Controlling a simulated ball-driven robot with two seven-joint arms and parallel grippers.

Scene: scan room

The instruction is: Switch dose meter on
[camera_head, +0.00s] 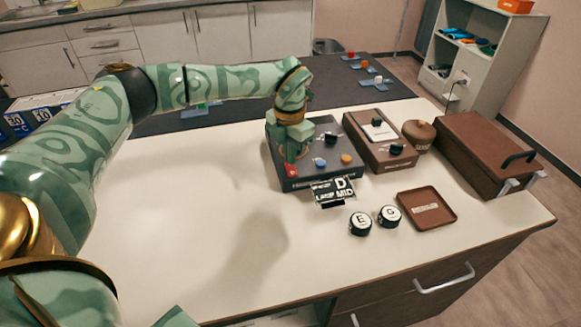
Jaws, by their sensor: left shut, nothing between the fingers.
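A dark grey box device (312,180) stands on the white-topped table, with a blue knob (320,163), an orange knob (346,158) and a black dial on its top. A small red part (291,170) shows at its front left. A brown box device (392,160) with a light panel and black knob stands to its right. The lettering is too small to tell which is the dose meter. My left gripper (290,158) is shut and empty, pointing down over the grey device's left side by the red part. It hides part of that top; contact is unclear. My right gripper is out of view.
Black-and-white cards (333,190) lie at the grey device's front. A brown case (490,150) and round pot (418,135) stand right. The table's left-middle is clear.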

